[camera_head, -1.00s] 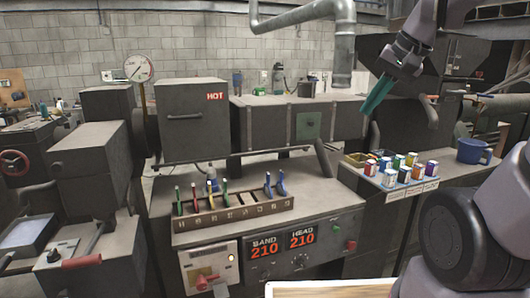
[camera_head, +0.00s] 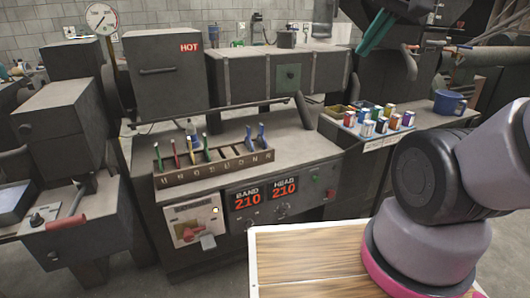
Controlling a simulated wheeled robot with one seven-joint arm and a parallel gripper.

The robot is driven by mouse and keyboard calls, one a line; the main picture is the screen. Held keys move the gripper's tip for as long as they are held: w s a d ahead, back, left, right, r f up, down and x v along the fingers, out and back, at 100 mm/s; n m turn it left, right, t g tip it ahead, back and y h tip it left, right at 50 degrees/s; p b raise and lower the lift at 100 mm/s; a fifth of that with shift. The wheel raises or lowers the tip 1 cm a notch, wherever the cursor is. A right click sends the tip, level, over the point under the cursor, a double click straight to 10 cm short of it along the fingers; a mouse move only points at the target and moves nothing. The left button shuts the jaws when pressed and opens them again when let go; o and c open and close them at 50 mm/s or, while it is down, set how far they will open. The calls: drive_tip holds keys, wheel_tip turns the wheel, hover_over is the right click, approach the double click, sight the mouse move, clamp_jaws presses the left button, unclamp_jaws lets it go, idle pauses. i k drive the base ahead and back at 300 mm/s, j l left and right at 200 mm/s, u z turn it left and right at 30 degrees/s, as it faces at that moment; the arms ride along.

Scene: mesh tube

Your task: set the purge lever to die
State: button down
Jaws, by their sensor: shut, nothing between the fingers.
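A small red lever (camera_head: 187,235) sits on a pale panel on the front of the machine, left of the BAND and HEAD displays; a grey tab is beside it. Another lever with a red handle (camera_head: 66,222) lies on the grey unit at the left. No readable label shows which one is the purge lever, and die or purge marks are too small to read.
A slotted rack (camera_head: 215,165) with several coloured tools stands on the machine top. A hot box (camera_head: 165,80) marked HOT is behind it. A wooden board (camera_head: 310,262) lies in front.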

sight(18, 72)
drive_tip(key=u, duration=1.65)
drive_tip(key=i+l+u, duration=0.15)
drive_tip(key=u, duration=0.25)
drive_tip(key=i+l+u, duration=0.15)
drive_tip(key=l+u, duration=0.15)
drive_tip(key=u, duration=0.15)
drive_tip(key=i+l+u, duration=0.1)
drive_tip(key=l+u, duration=0.3)
drive_tip(key=j, duration=0.1)
